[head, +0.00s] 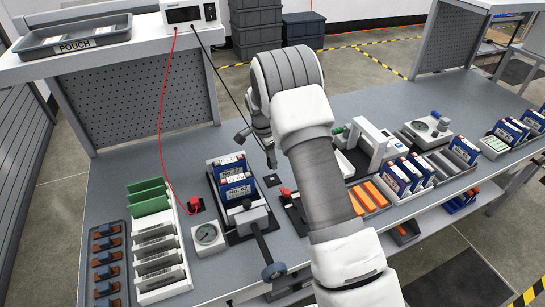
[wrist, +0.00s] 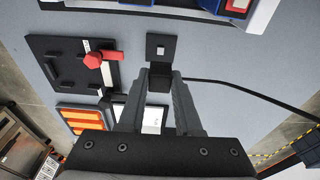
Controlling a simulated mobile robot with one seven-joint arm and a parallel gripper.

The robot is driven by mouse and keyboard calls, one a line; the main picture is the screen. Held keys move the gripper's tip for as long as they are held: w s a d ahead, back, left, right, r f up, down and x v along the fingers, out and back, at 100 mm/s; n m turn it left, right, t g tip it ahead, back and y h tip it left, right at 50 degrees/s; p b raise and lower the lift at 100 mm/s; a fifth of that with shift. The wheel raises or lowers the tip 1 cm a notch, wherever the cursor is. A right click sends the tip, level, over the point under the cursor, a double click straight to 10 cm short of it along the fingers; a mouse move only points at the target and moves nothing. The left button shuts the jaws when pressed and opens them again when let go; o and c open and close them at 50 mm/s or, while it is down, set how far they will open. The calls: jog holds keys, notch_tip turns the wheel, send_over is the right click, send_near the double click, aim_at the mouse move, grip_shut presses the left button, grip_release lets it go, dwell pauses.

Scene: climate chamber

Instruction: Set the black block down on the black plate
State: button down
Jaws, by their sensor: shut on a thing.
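My gripper (wrist: 158,90) is shut on the black block (wrist: 158,83), which sits between the fingertips in the wrist view. A black lead runs from the block to the right. The black plate (wrist: 161,56), with a small pale square in its middle, lies on the bench just beyond the block in that view. In the head view the plate (head: 271,181) lies on the grey bench, and the block (head: 270,158) appears just above it in the picture. The block's exact height above the bench is hard to tell. My arm hides part of the gripper in the head view.
A clamp fixture with a red handle (wrist: 96,60) is left of the plate in the wrist view. A tray of blue cells (head: 234,180) stands nearby in the head view. A red block (head: 195,205) on a red lead is farther left. The power supply (head: 190,13) is at the back.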

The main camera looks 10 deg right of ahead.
aim_at(273, 178)
jog(key=shift+f+b, duration=1.4)
jog(key=shift+f, duration=1.3)
jog(key=shift+f+b, duration=0.55)
jog(key=shift+b, duration=0.4)
jog(key=c, duration=0.5)
grip_release()
jog(key=shift+o, duration=0.2)
jog(key=shift+o, duration=0.9)
jog(key=shift+r, duration=0.1)
